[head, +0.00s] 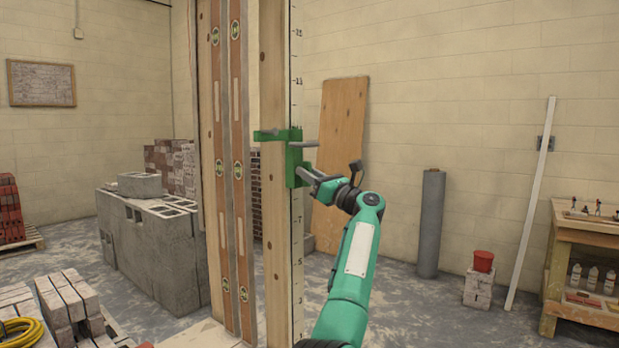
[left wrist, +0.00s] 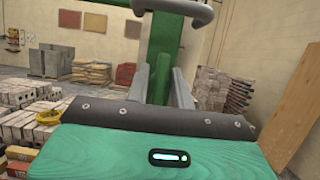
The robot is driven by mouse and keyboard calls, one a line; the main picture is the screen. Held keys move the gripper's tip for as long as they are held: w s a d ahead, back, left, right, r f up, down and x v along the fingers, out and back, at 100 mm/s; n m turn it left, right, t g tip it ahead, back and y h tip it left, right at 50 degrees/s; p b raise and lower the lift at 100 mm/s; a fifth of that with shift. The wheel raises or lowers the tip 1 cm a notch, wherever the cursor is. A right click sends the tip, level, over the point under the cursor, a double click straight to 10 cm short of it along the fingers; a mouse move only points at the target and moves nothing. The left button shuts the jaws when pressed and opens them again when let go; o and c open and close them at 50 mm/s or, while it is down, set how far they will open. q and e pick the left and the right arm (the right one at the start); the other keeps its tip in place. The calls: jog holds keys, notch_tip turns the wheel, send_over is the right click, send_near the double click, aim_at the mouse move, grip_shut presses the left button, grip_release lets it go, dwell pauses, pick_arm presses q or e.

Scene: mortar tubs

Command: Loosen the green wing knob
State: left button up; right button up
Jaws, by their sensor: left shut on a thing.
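A green clamp bracket (head: 294,158) sits on the tall wooden post with a number scale. A grey bar sticks out to its right, and a green arm reaches out to its left. My left gripper (head: 306,173) meets the bracket's lower right side and is shut on the green wing knob, which the fingers largely hide. In the left wrist view the two grey fingers (left wrist: 160,88) point at the green bracket (left wrist: 160,42), with a grey curved bar (left wrist: 172,14) above them. My right gripper is not in view.
The wooden post (head: 273,240) stands beside upright levels (head: 236,170). Grey blocks (head: 155,245) are stacked at the left. A plywood board (head: 342,140) leans on the wall behind.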

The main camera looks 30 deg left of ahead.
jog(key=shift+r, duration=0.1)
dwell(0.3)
pick_arm(q)
jog(key=o, duration=1)
jog(key=shift+a, duration=0.1)
jog(key=shift+d+f, duration=0.1)
jog(key=shift+d, duration=0.15)
jog(key=b+v, duration=0.1)
jog(key=v, duration=1.2)
jog(key=shift+d, duration=0.15)
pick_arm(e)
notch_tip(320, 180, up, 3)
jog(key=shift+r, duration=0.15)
